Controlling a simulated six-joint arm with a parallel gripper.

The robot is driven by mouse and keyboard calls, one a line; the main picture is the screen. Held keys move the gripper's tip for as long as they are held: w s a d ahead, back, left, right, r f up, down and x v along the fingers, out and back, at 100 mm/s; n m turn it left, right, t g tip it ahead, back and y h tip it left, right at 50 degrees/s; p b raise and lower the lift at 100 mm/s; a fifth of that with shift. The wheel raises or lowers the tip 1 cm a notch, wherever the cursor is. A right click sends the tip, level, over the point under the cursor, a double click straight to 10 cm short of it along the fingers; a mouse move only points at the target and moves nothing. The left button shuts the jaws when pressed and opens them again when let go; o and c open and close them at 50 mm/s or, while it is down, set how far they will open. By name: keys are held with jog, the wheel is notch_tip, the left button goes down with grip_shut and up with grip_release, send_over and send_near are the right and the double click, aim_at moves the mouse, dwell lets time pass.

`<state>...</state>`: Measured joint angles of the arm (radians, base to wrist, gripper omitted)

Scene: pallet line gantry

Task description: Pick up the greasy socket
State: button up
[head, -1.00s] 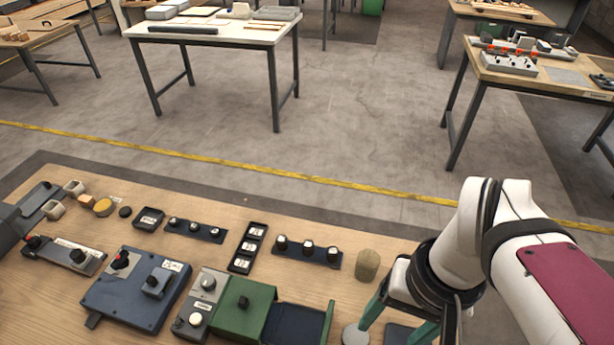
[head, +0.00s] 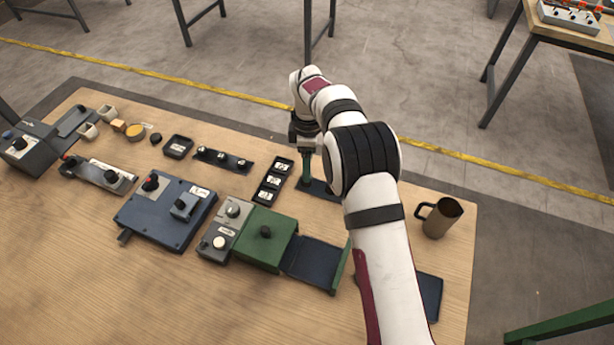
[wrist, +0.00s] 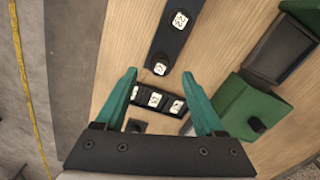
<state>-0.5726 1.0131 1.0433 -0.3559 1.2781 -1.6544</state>
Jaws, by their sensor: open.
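Several small dark sockets with pale tops stand on two dark racks. The left rack (head: 236,164) shows in full in the head view. The right rack (head: 322,190) is partly hidden there by my arm; in the wrist view it is the dark strip (wrist: 168,42) with a socket (wrist: 160,68) near its end. I cannot tell which socket is greasy. My gripper (wrist: 160,78) is open and empty, its green fingers pointing down at the benchtop. In the wrist view, a black tray with three white-marked cells (wrist: 156,100) shows between and behind the fingers. In the head view, my gripper (head: 305,178) is beside this tray (head: 273,181).
A green box (head: 262,240) with a dark flap stands in front of the racks. A blue box (head: 165,212) and a grey control box (head: 222,245) are left of it. A brown mug (head: 440,218) stands at the right. Bare wood lies along the front.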

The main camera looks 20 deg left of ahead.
jog(key=f, duration=0.5)
jog(key=shift+s+a+f, duration=0.1)
jog(key=shift+a+f, duration=0.1)
jog(key=shift+f, duration=0.1)
grip_shut()
